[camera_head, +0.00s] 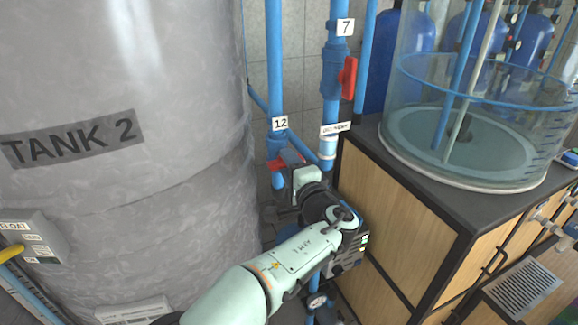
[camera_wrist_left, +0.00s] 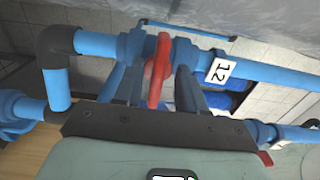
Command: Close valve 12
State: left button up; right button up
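Valve 12 has a red handle (camera_head: 277,164) on a vertical blue pipe, just under the white label 12 (camera_head: 280,124). In the left wrist view the red handle (camera_wrist_left: 158,72) lies crosswise to its blue pipe, with the label 12 (camera_wrist_left: 220,72) to its right. My left gripper (camera_head: 290,175) is at the valve in the head view. In the wrist view the dark fingers of the left gripper (camera_wrist_left: 157,85) stand apart, one on each side of the handle, with gaps showing. Part of the handle is hidden behind the gripper in the head view. My right gripper is not seen.
The large grey tank 2 (camera_head: 120,160) stands close on the left. Another red valve handle (camera_head: 348,78) is on the pipe labelled 7 (camera_head: 345,27). A wooden cabinet (camera_head: 400,215) with a clear round tank (camera_head: 478,110) on top stands on the right. The gap between is narrow.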

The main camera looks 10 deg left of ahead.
pick_arm(q)
jog(key=shift+d, duration=0.1)
jog(key=b+v, duration=0.2)
jog(key=v, duration=1.1)
jog(key=shift+s+f, duration=0.1)
jog(key=shift+f, duration=0.05)
